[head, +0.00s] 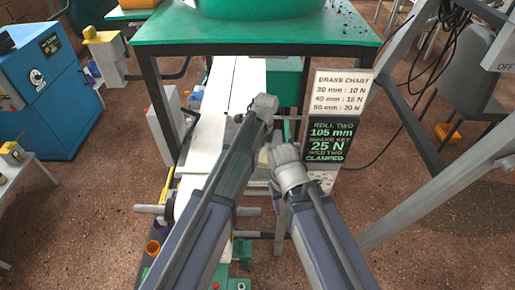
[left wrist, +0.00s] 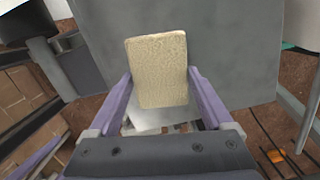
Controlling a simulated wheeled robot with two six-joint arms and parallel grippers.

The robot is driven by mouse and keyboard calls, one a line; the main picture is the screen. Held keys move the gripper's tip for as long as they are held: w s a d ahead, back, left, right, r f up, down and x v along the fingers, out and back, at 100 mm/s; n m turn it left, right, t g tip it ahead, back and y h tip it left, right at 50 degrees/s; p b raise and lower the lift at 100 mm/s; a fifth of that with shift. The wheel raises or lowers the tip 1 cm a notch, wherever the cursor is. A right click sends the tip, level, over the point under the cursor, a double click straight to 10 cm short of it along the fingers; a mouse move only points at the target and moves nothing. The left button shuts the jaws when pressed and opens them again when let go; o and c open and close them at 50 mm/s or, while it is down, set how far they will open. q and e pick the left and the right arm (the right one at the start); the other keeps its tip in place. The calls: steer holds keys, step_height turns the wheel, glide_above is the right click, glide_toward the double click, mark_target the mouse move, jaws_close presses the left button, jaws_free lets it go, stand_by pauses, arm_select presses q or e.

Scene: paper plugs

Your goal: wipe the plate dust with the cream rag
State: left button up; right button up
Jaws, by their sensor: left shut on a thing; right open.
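My left gripper (left wrist: 160,76) is shut on the cream rag (left wrist: 158,62), a pale textured pad between its two purple fingers in the left wrist view. A large flat grey plate-like surface (left wrist: 235,60) fills the view behind the rag. I cannot tell whether the rag touches it, and no dust can be made out on it. In the head view my left gripper and the rag are hidden behind my arm. My right gripper (head: 277,203) shows only as small purple parts below its wrist, between my arms. It is open, and I see nothing in it.
A green-topped stand (head: 165,28) with dark specks and a green tub (head: 250,8) stands ahead. A white strip (head: 213,115) runs beneath it. A brake chart sign (head: 341,92) is right of my arms. A blue machine (head: 45,85) stands left; grey frame bars (head: 400,200) stand right.

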arm_select(q)
steer(key=shift+s, duration=0.35)
steer(key=shift+a, duration=0.15)
steer(key=shift+a, duration=0.8)
steer(key=shift+w+a, duration=0.15)
steer(key=shift+w, duration=1.95)
steer(key=shift+w+f, duration=0.1)
steer(key=shift+w, duration=1.85)
